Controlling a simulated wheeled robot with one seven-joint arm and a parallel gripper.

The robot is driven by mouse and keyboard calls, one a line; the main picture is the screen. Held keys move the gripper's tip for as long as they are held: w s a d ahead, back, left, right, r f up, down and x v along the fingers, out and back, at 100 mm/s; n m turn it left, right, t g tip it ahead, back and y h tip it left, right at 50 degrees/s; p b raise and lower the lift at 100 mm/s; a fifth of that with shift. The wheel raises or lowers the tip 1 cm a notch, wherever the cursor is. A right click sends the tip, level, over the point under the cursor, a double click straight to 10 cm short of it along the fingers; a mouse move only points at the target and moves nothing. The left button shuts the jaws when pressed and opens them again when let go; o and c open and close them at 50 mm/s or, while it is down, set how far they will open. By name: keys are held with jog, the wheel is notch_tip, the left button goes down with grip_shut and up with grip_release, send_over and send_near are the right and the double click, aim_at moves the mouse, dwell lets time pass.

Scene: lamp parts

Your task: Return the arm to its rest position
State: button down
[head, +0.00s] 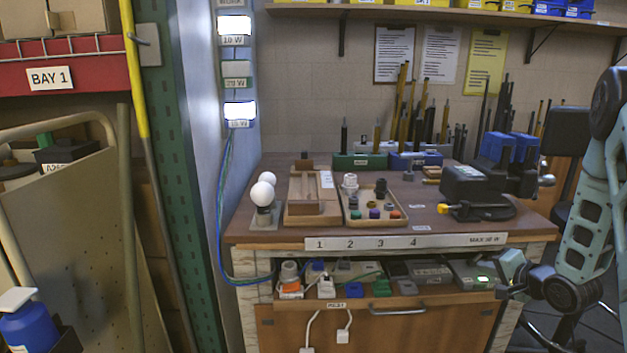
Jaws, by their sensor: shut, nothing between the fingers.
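My arm (594,225), with pale teal links and black joints, is folded at the right edge. My gripper (503,292) seems to be the small dark end left of the low black joint, in front of the bench's right end. It is small and partly hidden, and I see nothing held in it. Two white bulbs (262,193) stand in a grey holder at the bench's left end. A wooden tray (290,217) and a parts tray (352,220) with a white socket (350,184) and coloured caps sit beside them.
The wooden workbench (440,213) has a numbered front strip (455,241). A pegboard cart (85,245) fills the left.

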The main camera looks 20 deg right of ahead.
jog(key=w+a+r+n+g+y, duration=0.1)
jog(key=w+a+r+n+g, duration=0.25)
jog(key=a, duration=0.75)
jog(key=s+a+r+n+g, duration=0.2)
jog(key=a+n, duration=0.2)
jog(key=a, duration=0.5)
jog(key=s+a+r+n+g+y, duration=0.1)
jog(key=s+a+r+n, duration=0.15)
jog(key=a, duration=0.55)
jog(key=s+a+r+n+g, duration=0.1)
jog(key=s+a+n+g, duration=0.2)
jog(key=a, duration=0.6)
jog(key=s+a+r+n+g, duration=0.2)
jog(key=s+a+n, duration=0.3)
jog(key=s, duration=0.6)
jog(key=s+a+r+n+g, duration=0.25)
jog(key=s+a+n, duration=0.2)
jog(key=s, duration=0.55)
notch_tip(320, 180, up, 16)
jog(key=t+p, duration=0.1)
jog(key=p, duration=1.5)
jog(key=shift+w+h+p, duration=0.25)
jog(key=shift+h+p, duration=0.15)
jog(key=shift+d+m, duration=0.1)
jog(key=shift+m, duration=0.15)
